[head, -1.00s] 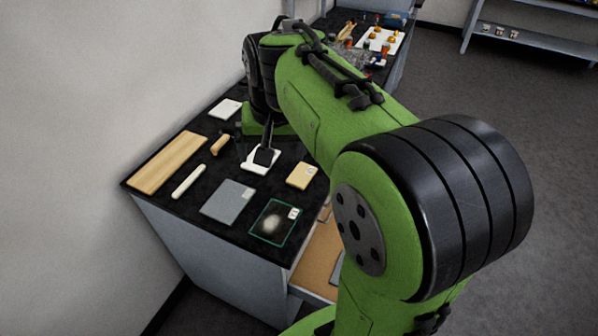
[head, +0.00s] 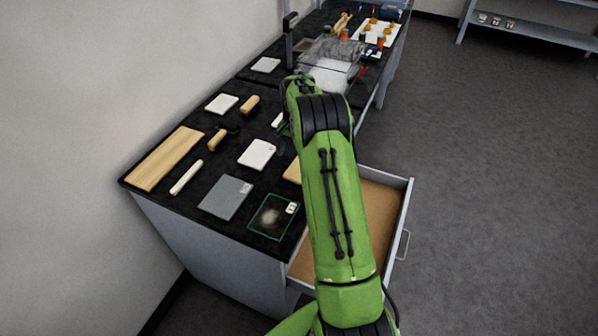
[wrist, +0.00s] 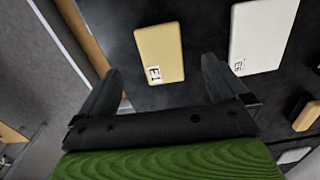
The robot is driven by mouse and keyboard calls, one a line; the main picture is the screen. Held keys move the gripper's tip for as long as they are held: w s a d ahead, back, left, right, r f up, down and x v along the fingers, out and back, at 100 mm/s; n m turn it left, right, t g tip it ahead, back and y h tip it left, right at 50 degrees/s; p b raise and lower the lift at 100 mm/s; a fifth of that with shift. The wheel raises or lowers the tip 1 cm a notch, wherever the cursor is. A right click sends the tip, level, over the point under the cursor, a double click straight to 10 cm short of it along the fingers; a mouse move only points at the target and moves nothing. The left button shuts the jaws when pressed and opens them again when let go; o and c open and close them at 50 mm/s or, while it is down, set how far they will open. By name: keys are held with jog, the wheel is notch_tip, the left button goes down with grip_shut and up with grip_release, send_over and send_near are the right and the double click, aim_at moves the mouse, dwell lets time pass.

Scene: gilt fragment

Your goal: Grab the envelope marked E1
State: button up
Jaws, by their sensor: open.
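The tan envelope marked E1 (wrist: 160,52) lies flat on the black worktop, its label at its lower left corner in the wrist view. In the head view only a sliver of the tan envelope (head: 292,172) shows beside my arm, which hides the rest. My gripper (wrist: 160,68) is open and empty. In the wrist view its two fingers stand apart on either side of the envelope's lower part. I cannot tell how high they are above it. In the head view my gripper is mostly hidden behind my arm.
A white envelope (wrist: 262,35) with its own label lies to the right of E1. A grey plate (head: 226,197), a dark green-edged pane (head: 272,217) and a wooden board (head: 166,158) lie nearby. An open drawer (head: 384,215) juts out at the worktop's right side.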

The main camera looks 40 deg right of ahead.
aim_at(295, 173)
jog(key=f, duration=0.7)
jog(key=shift+s+a+b, duration=0.15)
jog(key=shift+a+b, duration=0.15)
jog(key=shift+r, duration=0.2)
jog(key=c, duration=1.1)
